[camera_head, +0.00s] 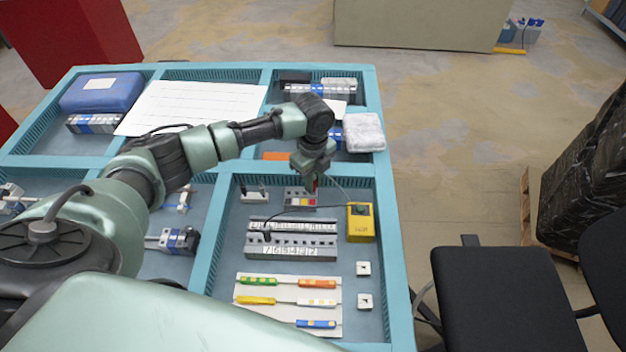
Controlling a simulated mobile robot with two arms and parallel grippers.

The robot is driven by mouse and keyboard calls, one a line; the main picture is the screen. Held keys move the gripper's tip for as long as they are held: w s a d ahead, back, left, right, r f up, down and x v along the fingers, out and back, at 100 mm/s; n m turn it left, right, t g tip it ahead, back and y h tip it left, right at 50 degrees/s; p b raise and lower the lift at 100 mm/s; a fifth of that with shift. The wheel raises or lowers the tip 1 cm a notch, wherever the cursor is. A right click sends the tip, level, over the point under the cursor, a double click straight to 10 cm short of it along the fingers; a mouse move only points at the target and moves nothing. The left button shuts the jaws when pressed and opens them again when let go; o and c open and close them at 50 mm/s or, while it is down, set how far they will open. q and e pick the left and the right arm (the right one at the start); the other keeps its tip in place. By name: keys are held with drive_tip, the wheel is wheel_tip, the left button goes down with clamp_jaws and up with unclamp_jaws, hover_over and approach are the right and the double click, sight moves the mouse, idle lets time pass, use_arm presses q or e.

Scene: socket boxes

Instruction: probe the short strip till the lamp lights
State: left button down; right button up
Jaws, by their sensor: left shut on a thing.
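My left gripper (314,176) points down over the back of the compartment and is shut on a small red probe (315,186). The probe's tip is at or just above the right end of the short grey strip (292,197), which has red and yellow patches; I cannot tell whether they touch. A yellow tester box (360,226) stands to the right, with thin leads running from it. Its top is small and dark, and I cannot tell whether a lamp is lit. My right gripper is not in view.
Longer grey socket strips (291,252), one with a number label, lie in front of the short strip. A white board (285,284) with several coloured pieces is nearer. Two small white squares (364,268) lie at right. Teal dividers (216,230) edge the compartment.

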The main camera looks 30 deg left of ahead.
use_arm(q)
drive_tip(key=shift+f, duration=0.3)
drive_tip(key=c, duration=1.3)
unclamp_jaws()
drive_tip(key=shift+r, duration=0.1)
clamp_jaws()
